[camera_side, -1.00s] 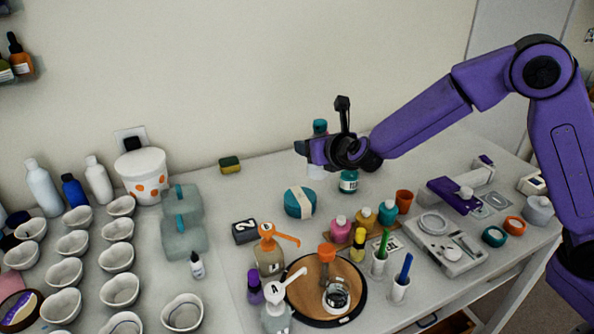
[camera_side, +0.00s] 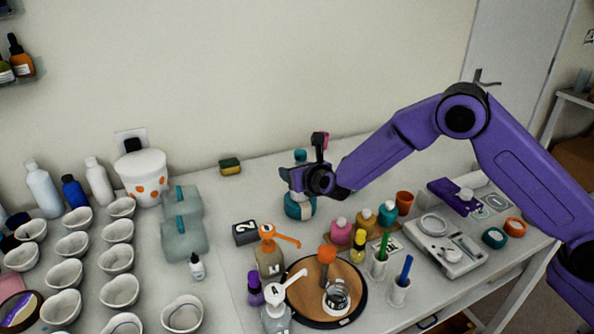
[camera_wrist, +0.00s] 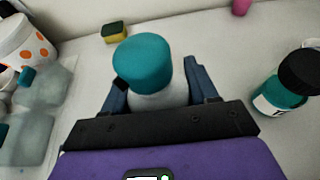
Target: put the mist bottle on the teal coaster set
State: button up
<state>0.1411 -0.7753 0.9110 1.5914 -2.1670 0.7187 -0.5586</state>
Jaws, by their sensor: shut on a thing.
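The mist bottle has a teal cap (camera_wrist: 143,62) and a pale body (camera_wrist: 160,98). My gripper (camera_wrist: 157,88) is shut on its body, one finger on each side. In the side view my gripper (camera_side: 295,178) holds the bottle (camera_side: 300,156), with only its cap showing clearly. The teal coaster set (camera_side: 298,210), a round teal stack with a pale band, sits on the table below my gripper and is partly hidden by it. In the wrist view the coaster set is not visible. I cannot tell the gap between the bottle's base and the coasters.
A teal bottle with a black cap (camera_wrist: 280,92) stands to the right. A yellow-green sponge (camera_side: 230,166) lies by the wall.

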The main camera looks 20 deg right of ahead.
jog(key=o, duration=1.2)
jog(key=shift+f, duration=0.1)
jog(key=shift+o, duration=0.2)
jog(key=shift+s+r, duration=0.2)
jog(key=shift+r, duration=0.05)
jog(key=v, duration=1.1)
jog(key=shift+s, duration=0.3)
